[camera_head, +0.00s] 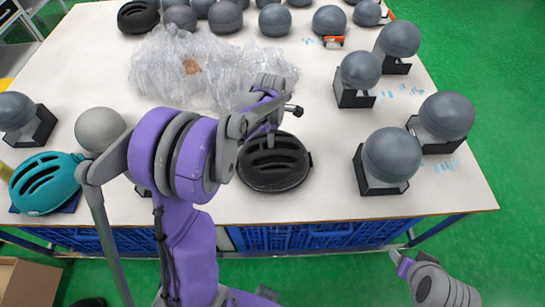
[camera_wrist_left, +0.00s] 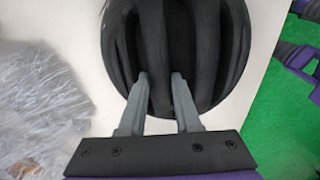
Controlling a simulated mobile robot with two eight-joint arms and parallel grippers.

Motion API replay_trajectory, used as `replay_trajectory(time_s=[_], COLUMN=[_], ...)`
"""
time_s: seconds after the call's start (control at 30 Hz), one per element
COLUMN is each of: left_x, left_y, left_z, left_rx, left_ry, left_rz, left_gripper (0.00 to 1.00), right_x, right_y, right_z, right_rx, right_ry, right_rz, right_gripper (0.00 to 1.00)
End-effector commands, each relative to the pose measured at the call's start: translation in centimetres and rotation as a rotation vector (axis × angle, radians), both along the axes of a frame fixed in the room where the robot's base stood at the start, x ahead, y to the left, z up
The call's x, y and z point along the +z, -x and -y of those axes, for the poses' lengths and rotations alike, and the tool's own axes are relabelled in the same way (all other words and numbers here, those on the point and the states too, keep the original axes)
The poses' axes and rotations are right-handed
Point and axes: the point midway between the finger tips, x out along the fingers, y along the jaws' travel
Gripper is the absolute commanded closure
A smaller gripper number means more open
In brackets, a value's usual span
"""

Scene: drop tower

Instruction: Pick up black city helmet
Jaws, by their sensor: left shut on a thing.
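A black vented helmet (camera_head: 274,165) is at the front middle of the white table, near its front edge. My left gripper (camera_head: 270,130) reaches down to the helmet's far side and is shut on it. In the left wrist view, the two grey fingers (camera_wrist_left: 158,92) press on the black shell (camera_wrist_left: 178,45) at a ridge between vents. The helmet looks upright and at table level; whether its underside touches the table is hidden. Part of my right arm (camera_head: 440,285) shows at the lower right, away from the table; its finger opening cannot be made out.
Clear plastic wrap (camera_head: 190,65) lies behind and left of the helmet. A teal helmet (camera_head: 45,182) is at the left. Several grey head forms, one here (camera_head: 391,155), stand to the right and along the back. Another black helmet (camera_head: 138,17) is at the back left. Blue crates (camera_head: 310,236) are under the table.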

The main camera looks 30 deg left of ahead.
Motion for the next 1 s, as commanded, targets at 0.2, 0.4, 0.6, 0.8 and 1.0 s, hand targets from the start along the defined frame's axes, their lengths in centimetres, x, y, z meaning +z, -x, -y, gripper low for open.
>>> replay_trajectory(time_s=[0.2, 0.4, 0.6, 0.8, 1.0], left_x=[0.0, 0.6, 4.2, 8.0, 9.9], left_y=[0.0, 0.0, 0.0, 0.0, 0.0], left_z=[0.0, 0.0, 0.0, 0.0, 0.0], left_rx=[0.000, 0.000, 0.001, 0.000, 0.000], left_ry=[0.000, 0.000, -0.001, 0.000, 0.000], left_rz=[0.000, 0.000, 0.001, 0.000, 0.000], left_gripper=[1.00, 1.00, 1.00, 1.00, 1.00], right_x=[0.0, 0.0, 0.2, 0.4, 0.5], right_y=[0.0, 0.0, -0.1, -0.2, -0.2], right_z=[0.0, 0.0, 0.0, 0.0, 0.0], right_rx=[0.000, 0.000, 0.000, 0.000, 0.000], right_ry=[0.000, 0.000, 0.000, 0.000, 0.000], right_rz=[0.000, 0.000, 0.002, 0.004, 0.004], right_gripper=[0.40, 0.40, 0.40, 0.40, 0.40])
